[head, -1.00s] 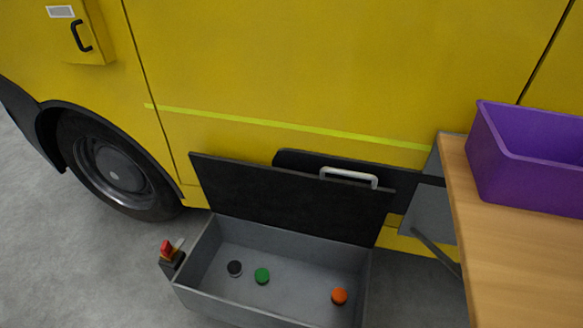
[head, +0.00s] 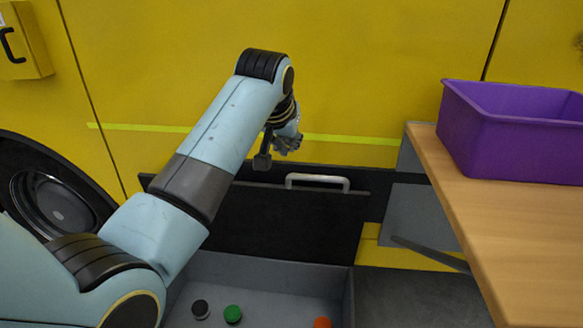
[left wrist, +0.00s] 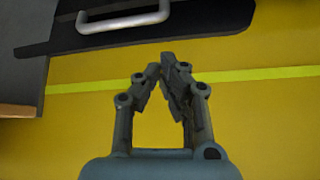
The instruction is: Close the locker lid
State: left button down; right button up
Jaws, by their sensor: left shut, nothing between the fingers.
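The black locker lid (head: 285,222) stands open, raised along the back of the grey locker (head: 300,277) in front of the yellow vehicle side. Its pale handle (head: 318,182) is on the lid's top edge, and also shows at the top of the left wrist view (left wrist: 122,18). My left gripper (head: 286,146) is above the lid, just left of the handle in the head view, apart from it. In the left wrist view its fingers (left wrist: 161,68) are drawn together and empty, with yellow panel behind. My left arm hides the locker's left part. My right gripper is not seen.
In the locker lie a black puck (head: 200,309), a green puck (head: 233,314) and an orange puck (head: 322,322). A wooden table (head: 470,215) with a purple bin (head: 505,150) stands to the right. A wheel (head: 50,200) is at the left.

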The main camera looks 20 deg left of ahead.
pick_arm(q)
jog(key=b+x, duration=0.3)
jog(key=x, duration=0.5)
jog(key=shift+f, duration=0.3)
jog(key=shift+w+a+f, duration=0.1)
jog(key=shift+w+f, duration=0.3)
jog(key=shift+w, duration=0.05)
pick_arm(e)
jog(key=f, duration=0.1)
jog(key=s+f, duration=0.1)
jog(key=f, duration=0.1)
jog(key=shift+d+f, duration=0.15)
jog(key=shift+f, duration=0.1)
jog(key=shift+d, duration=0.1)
